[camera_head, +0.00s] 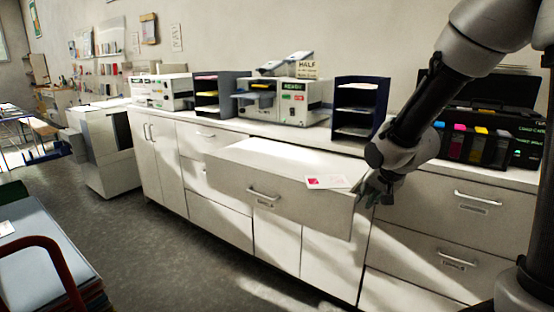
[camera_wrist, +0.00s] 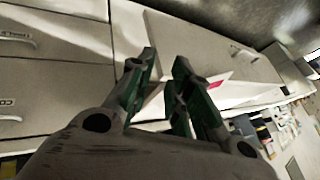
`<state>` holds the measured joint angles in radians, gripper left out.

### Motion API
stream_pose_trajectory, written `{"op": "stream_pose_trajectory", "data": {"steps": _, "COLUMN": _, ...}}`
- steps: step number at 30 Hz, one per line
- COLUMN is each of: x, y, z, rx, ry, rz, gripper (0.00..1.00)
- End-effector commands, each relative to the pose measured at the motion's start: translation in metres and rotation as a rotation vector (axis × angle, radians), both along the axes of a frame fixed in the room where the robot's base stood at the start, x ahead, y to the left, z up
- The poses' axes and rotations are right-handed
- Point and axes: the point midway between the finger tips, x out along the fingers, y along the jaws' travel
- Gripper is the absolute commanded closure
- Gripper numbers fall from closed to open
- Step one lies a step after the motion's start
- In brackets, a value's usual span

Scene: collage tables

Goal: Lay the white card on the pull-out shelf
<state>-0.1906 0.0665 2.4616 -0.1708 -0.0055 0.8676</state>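A white card (camera_head: 326,182) with red-pink marks lies flat on the pull-out shelf (camera_head: 265,160), near its right front corner. The shelf stands out from the cabinet row. In the wrist view the card (camera_wrist: 238,91) shows beyond the right finger, which partly hides it, and the shelf (camera_wrist: 205,40) lies past the fingertips. My gripper (camera_wrist: 165,60) is open, its green-padded fingers apart with nothing held between them. In the head view my gripper (camera_head: 370,194) is just right of the shelf's right edge, apart from the card.
A printer with colour tanks (camera_head: 490,135) stands on the counter at right. A dark paper sorter (camera_head: 360,108) and a white machine (camera_head: 290,102) stand behind the shelf. A red-railed cart (camera_head: 45,250) is at lower left. The floor (camera_head: 160,230) before the cabinets is clear.

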Motion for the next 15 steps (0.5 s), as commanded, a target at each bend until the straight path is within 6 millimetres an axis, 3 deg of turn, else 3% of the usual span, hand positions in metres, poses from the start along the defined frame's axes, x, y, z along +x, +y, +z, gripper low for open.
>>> {"op": "stream_pose_trajectory", "data": {"steps": 4, "x": -0.093, "y": -0.042, "z": 0.019, "rx": -0.247, "ry": 0.221, "rz": 0.259, "gripper": 0.80}}
{"op": "stream_pose_trajectory", "data": {"steps": 9, "x": -0.203, "y": -0.070, "z": 0.060, "rx": -0.338, "ry": 0.380, "rz": 0.503, "gripper": 0.80}}
{"op": "stream_pose_trajectory", "data": {"steps": 12, "x": -0.244, "y": -0.077, "z": 0.081, "rx": -0.334, "ry": 0.376, "rz": 0.531, "gripper": 0.80}}
{"op": "stream_pose_trajectory", "data": {"steps": 15, "x": -0.260, "y": -0.082, "z": 0.099, "rx": -0.332, "ry": 0.307, "rz": 0.487, "gripper": 0.80}}
